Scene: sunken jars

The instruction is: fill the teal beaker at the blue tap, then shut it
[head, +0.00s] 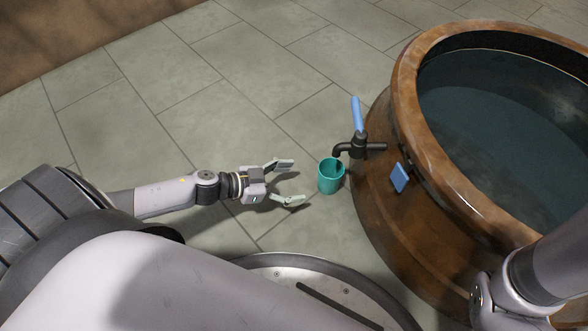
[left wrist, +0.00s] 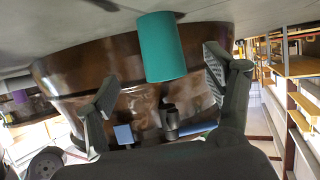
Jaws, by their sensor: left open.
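The teal beaker (head: 329,181) appears upright on the tiled floor at the jar's left side, its mouth under the dark tap's spout (head: 341,149). I cannot tell if water runs or how full the beaker is. The tap's blue handle (head: 357,114) points up and away in the head view. My left gripper (head: 289,183) is open and empty just left of the beaker, apart from it. In the left wrist view, which is upside down, the beaker (left wrist: 162,48) shows ahead between the open fingers, with the tap (left wrist: 171,120) below it. My right gripper is out of view.
The big brown jar (head: 405,68) holds dark water (head: 490,110) and fills the right side. A small blue plate (head: 399,178) is on its wall, right of the tap. Bare floor tiles (head: 190,90) lie behind and left of my left gripper.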

